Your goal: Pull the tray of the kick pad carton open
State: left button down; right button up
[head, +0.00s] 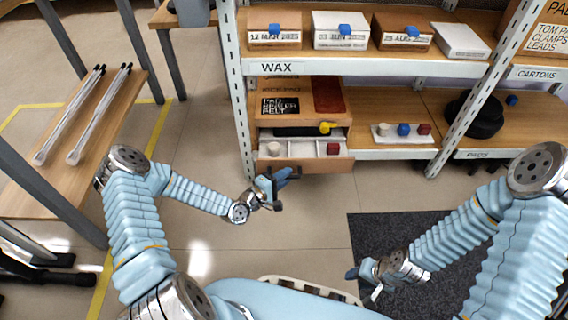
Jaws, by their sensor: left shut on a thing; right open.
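The brown carton (338,101) stands on the lower shelf under the WAX sign, with a dark printed label on its top. Its tray (327,164) sticks out toward me past the shelf edge. The tray's light compartments show a pale round piece and a red cube. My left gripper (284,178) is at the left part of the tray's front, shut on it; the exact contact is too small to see. My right gripper (364,283) is open and empty, low over the dark mat, well away from the carton.
A yellow knob (325,128) shows in the carton above the tray. A white holder (401,134) with small blocks and a black round object (474,115) are to the right. A shelf upright (240,90) stands just left of the carton.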

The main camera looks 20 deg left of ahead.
pick_arm(q)
jog(key=shift+s+d, duration=0.25)
jog(key=shift+s, duration=0.65)
jog(key=c, duration=1.1)
grip_release()
jog(key=p+v, duration=0.1)
jog(key=v, duration=1.3)
jog(key=shift+d, duration=0.1)
jog(key=s+d+m+g+y+p, duration=0.1)
jog(key=s+d+m+g+p, duration=0.2)
jog(key=d+m+g+p, duration=0.4)
jog(key=s+d+r+m+g+y+p, duration=0.3)
jog(key=s+r+m+g+p, duration=0.1)
jog(key=s, duration=0.4)
jog(key=shift+d+m+g, duration=0.2)
jog(key=shift+m+g, duration=0.3)
jog(key=shift+g, duration=0.7)
